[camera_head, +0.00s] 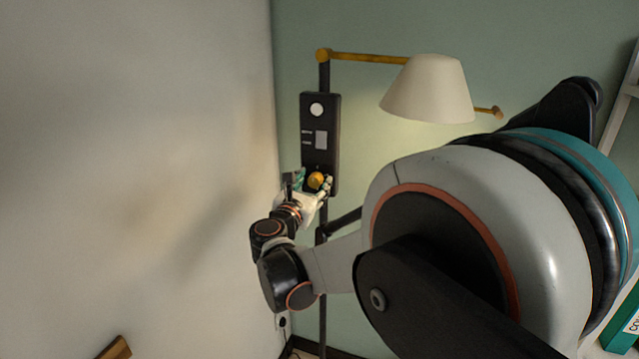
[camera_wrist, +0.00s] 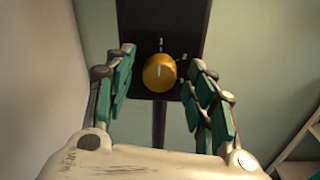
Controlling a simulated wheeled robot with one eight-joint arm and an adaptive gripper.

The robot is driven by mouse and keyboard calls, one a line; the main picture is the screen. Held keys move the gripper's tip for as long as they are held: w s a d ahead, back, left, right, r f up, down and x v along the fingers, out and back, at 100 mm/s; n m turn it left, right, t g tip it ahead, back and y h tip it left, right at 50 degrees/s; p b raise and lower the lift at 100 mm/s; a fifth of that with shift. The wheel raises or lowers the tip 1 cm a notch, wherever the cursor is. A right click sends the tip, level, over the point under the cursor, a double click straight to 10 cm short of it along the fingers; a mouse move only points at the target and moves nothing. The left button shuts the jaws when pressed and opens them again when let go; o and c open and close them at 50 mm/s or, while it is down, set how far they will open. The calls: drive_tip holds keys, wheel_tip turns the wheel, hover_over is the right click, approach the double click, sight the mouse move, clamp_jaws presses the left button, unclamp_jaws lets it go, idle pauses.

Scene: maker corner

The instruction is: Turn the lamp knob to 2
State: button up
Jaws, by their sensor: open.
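The lamp has a cream shade (camera_head: 428,90) on a brass arm and a black upright panel (camera_head: 320,125). A round yellow-orange knob (camera_head: 316,180) sits low on the panel; it also shows in the wrist view (camera_wrist: 160,72). A pale pointer line on the knob points nearly straight up. Small marks stand around it, too small to read. My gripper (camera_head: 311,186) is at the knob; in the wrist view its green-padded fingers (camera_wrist: 162,75) are spread open on the knob's left and right, with gaps on both sides. The panel also shows in the wrist view (camera_wrist: 180,20).
A pale wall (camera_head: 150,150) stands close on the left of my gripper. A green wall (camera_head: 370,40) is behind the lamp. A white shelf (camera_head: 627,95) is at the far right. A wall socket (camera_head: 282,321) is low near the corner.

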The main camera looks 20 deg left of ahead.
drive_tip(key=c, duration=1.1)
drive_tip(key=shift+o, duration=0.2)
drive_tip(key=shift+f+m+b, duration=0.1)
drive_tip(key=shift+m+b, duration=0.3)
drive_tip(key=shift+b, duration=0.05)
drive_tip(key=shift+m+b, duration=0.6)
drive_tip(key=m+b, duration=0.2)
drive_tip(key=m, duration=0.1)
drive_tip(key=shift+f+m, duration=0.1)
drive_tip(key=shift+m, duration=0.2)
drive_tip(key=m+b, duration=0.3)
drive_tip(key=m, duration=0.3)
drive_tip(key=shift+m+b, duration=0.3)
